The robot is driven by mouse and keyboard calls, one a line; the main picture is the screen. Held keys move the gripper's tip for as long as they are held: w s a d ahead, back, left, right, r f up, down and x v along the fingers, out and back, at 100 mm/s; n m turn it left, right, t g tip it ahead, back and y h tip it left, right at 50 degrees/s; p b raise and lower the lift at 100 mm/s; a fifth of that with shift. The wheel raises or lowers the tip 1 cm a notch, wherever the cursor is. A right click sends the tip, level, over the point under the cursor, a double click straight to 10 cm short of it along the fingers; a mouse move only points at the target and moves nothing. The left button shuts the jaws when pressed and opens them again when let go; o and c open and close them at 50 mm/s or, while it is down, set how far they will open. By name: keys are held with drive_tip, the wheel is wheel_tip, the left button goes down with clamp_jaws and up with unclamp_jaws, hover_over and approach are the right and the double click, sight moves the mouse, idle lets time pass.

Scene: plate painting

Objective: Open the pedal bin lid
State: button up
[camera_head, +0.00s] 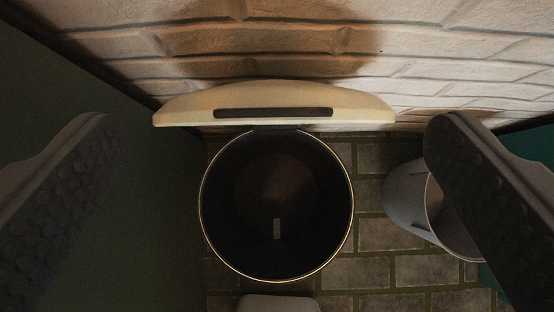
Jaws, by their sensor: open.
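The pedal bin (203,215) is below me in the middle of the head camera view, seen from above. Its cream lid (190,106) stands raised at the back, close to the brick wall, with a dark strip along it. The round mouth is uncovered and the dark inside shows, with a small pale patch low in it. A pale piece that looks like the pedal (278,303) shows at the front, cut by the picture's lower edge. My gripper (272,140) is open and empty, its two dark studded fingers wide apart on either side of the bin.
A white brick wall (450,55) runs along the back. A grey-white bucket-like container (405,198) is on the right, partly hidden by my right finger. A dark green surface (150,200) is on the left. Brick paving (375,270) shows between.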

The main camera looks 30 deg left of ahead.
wheel_tip(320, 180, up, 7)
drive_tip(key=s+p, duration=0.1)
drive_tip(key=p, duration=0.4)
drive_tip(key=shift+s+d, duration=0.2)
drive_tip(key=shift+d, duration=0.25)
idle(0.6)
drive_tip(key=v, duration=1.3)
drive_tip(key=shift+s+d, duration=0.2)
drive_tip(key=shift+r, duration=0.15)
